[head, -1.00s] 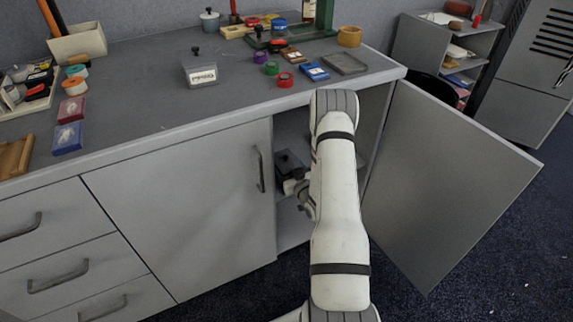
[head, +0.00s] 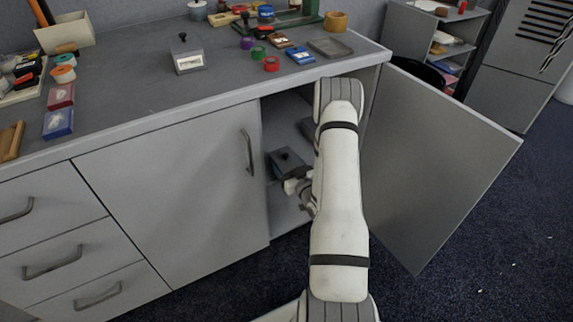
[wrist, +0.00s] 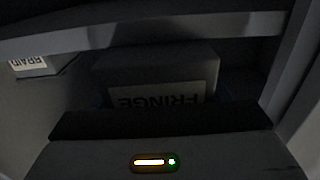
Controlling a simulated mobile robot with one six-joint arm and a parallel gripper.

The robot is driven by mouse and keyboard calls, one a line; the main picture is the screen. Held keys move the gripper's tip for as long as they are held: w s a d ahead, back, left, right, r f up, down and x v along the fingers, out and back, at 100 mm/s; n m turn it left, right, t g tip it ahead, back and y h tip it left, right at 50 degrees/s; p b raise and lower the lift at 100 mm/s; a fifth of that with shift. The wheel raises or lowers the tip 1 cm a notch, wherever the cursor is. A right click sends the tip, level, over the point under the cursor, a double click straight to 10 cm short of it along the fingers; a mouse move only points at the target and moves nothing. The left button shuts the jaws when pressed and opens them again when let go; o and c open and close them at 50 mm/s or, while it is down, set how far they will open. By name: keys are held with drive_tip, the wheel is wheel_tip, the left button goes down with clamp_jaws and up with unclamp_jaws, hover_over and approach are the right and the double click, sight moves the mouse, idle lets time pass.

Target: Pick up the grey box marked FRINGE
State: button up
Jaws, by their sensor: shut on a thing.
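The grey box marked FRINGE (wrist: 158,72) fills the middle of the wrist view, its label reading upside down and partly hidden by my dark gripper (wrist: 155,112). In the head view a dark grey box (head: 284,160) with a small knob on top is inside the open cabinet, at my gripper (head: 291,173). My gripper is shut on this box; the fingertips are hard to make out in the shade. My arm hides part of the cabinet opening.
A box marked BRAID (wrist: 42,64) stands at the left in the wrist view. A shelf edge (wrist: 150,30) crosses above the FRINGE box. The open cabinet door (head: 435,165) is at right. A labelled knobbed box (head: 188,55) stands on the cluttered worktop (head: 120,100).

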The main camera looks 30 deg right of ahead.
drive_tip(key=o, duration=1.2)
drive_tip(key=shift+s, duration=0.1)
drive_tip(key=s+p, duration=0.1)
drive_tip(key=s, duration=0.6)
drive_tip(key=shift+s+d+p, duration=0.2)
drive_tip(key=shift+s+p, duration=0.1)
drive_tip(key=shift+p, duration=0.05)
